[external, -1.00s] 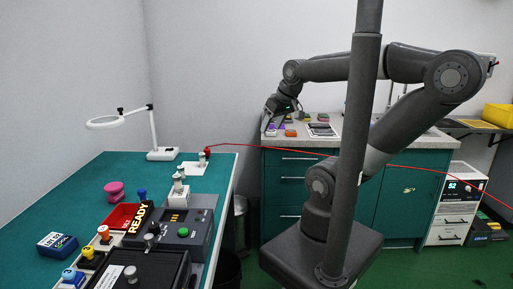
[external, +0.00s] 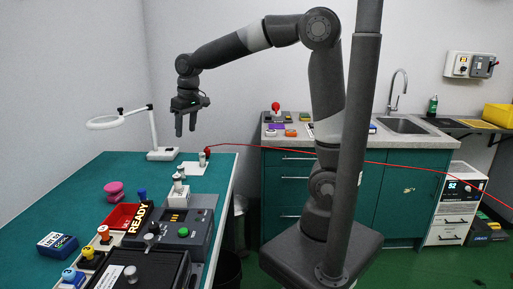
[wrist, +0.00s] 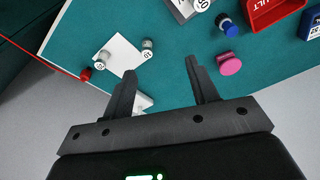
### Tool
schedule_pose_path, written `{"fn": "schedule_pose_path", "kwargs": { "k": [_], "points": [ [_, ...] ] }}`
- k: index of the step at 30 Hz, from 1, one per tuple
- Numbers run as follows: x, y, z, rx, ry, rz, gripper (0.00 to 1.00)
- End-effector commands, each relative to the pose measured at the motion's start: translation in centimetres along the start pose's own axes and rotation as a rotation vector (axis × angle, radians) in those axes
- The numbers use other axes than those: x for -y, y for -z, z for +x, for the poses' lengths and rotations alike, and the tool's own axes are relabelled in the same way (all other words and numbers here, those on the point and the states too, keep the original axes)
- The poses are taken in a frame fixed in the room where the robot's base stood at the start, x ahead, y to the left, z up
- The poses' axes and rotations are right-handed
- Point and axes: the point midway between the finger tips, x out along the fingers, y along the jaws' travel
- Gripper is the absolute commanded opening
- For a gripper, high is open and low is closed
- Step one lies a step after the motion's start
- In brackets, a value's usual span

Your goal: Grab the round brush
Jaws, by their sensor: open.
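A pink round thing with a wide base and a knob-like top (external: 114,189) stands on the left part of the green table. It may be the round brush; I cannot make out bristles. It also shows in the wrist view (wrist: 229,64), just right of the right finger. My gripper (external: 186,133) hangs above the far end of the green table, fingers pointing down. In the wrist view my gripper (wrist: 161,68) is open, with nothing between its fingers.
On the green table (external: 135,165) stand a ring lamp (external: 155,140), a red tray (external: 120,217), a blue-topped knob (external: 142,194), a blue box (external: 57,243) and a grey console (external: 183,230). A red cable (external: 290,149) crosses to the right. The table's back left is clear.

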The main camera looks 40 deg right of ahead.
Motion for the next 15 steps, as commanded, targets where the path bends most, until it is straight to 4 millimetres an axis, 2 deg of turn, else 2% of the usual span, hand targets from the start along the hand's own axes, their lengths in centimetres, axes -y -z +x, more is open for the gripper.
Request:
{"fn": "schedule_pose_path", "kwargs": {
  "k": [1, 6, 12, 15],
  "points": [
    [1.8, 1.2, 1.3, 0.023, 0.003, -0.026, 0.54],
    [7.5, 4.3, 5.1, 0.086, 0.008, -0.097, 0.54],
    [13.4, 6.1, 9.4, 0.144, 0.006, -0.163, 0.54],
    [15.2, 6.5, 10.7, 0.161, 0.004, -0.182, 0.54]
  ]
}}
